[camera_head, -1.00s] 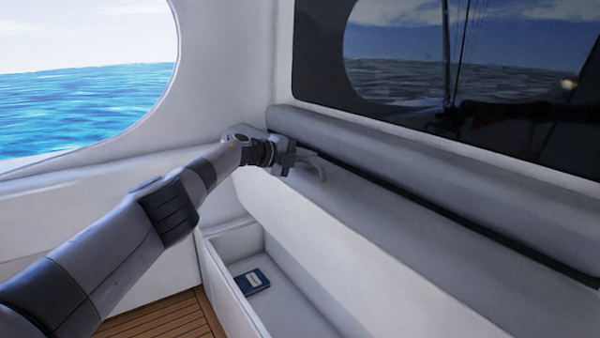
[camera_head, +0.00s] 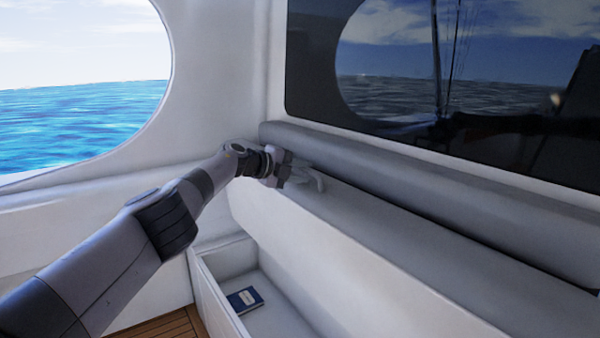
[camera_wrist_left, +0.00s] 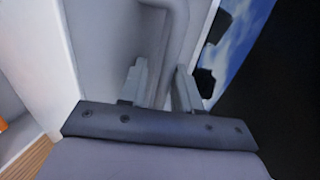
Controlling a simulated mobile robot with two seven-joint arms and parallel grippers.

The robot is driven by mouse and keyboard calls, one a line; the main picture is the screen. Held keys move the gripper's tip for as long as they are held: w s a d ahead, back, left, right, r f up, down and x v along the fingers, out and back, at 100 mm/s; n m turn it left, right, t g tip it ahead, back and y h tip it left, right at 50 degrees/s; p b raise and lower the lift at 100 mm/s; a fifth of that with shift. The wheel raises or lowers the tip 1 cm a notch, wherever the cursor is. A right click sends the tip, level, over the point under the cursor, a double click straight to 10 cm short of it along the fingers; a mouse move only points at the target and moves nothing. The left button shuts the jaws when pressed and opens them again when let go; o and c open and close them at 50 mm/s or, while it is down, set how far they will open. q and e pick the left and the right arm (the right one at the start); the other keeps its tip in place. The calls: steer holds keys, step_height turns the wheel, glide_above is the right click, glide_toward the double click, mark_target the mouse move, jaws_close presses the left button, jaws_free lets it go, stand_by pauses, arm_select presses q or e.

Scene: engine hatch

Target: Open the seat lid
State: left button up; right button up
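The seat lid (camera_head: 330,246) is a long white-grey panel, raised and tilted up over the open seat compartment (camera_head: 208,290), leaning near the grey backrest. A pale curved handle (camera_head: 318,180) sits near the lid's upper left end. My left gripper (camera_head: 290,172) is at this handle. In the left wrist view my left gripper (camera_wrist_left: 160,85) has its two fingers apart, with a grey surface seen between them; I cannot tell whether they touch the handle. My right gripper is not in view.
A blue book (camera_head: 245,300) lies on the compartment floor. The long grey backrest (camera_head: 420,190) runs behind the lid, under a dark window (camera_head: 470,90). A white wall with an oval window (camera_head: 80,110) stands at left. Wooden floor (camera_head: 165,325) shows at the bottom.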

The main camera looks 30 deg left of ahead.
arm_select(q)
steer(key=shift+s+a+f, duration=0.1)
steer(key=shift+a+f, duration=0.05)
steer(key=shift+a, duration=0.1)
steer(key=shift+s+a+p, duration=0.3)
steer(key=shift+p, duration=0.55)
steer(key=shift+s+a+r+p, duration=0.1)
steer(key=shift+s+r+p, duration=0.35)
steer(key=shift+s+p, duration=0.35)
steer(key=shift+v, duration=2.2)
steer(key=shift+r, duration=0.1)
